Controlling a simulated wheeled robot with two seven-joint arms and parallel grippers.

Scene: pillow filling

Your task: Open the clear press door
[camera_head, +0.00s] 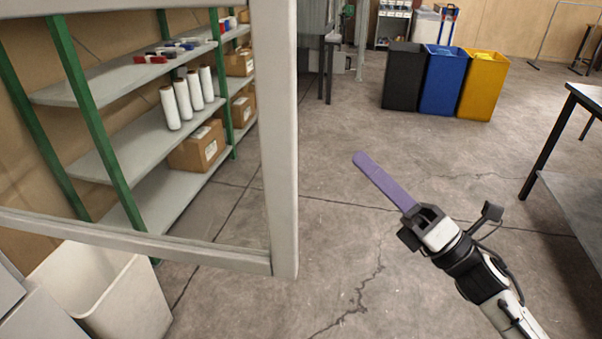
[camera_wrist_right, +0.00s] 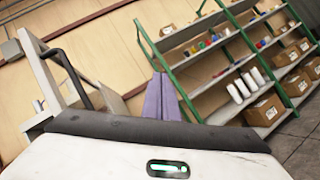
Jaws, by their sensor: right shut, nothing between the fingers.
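The clear press door (camera_head: 283,140) fills the left of the head view, a pale grey frame around a see-through panel. Its right upright and bottom rail show, and the shelves are seen through it. Its top and left side run out of the picture. My right gripper (camera_head: 362,162), with long purple fingers, is shut and empty to the right of the door frame, apart from it in the picture. In the wrist view the purple fingers (camera_wrist_right: 160,98) lie together. A pale frame (camera_wrist_right: 42,70) with a dark bar handle (camera_wrist_right: 72,75) stands left of them. My left gripper is not in view.
A shelf rack with green posts (camera_head: 82,110) holds white rolls (camera_head: 184,98) and boxes (camera_head: 200,148). A white bin (camera_head: 110,295) stands at lower left. Black, blue and yellow bins (camera_head: 446,85) stand at the back. A table (camera_head: 585,95) is at right. The middle floor is clear.

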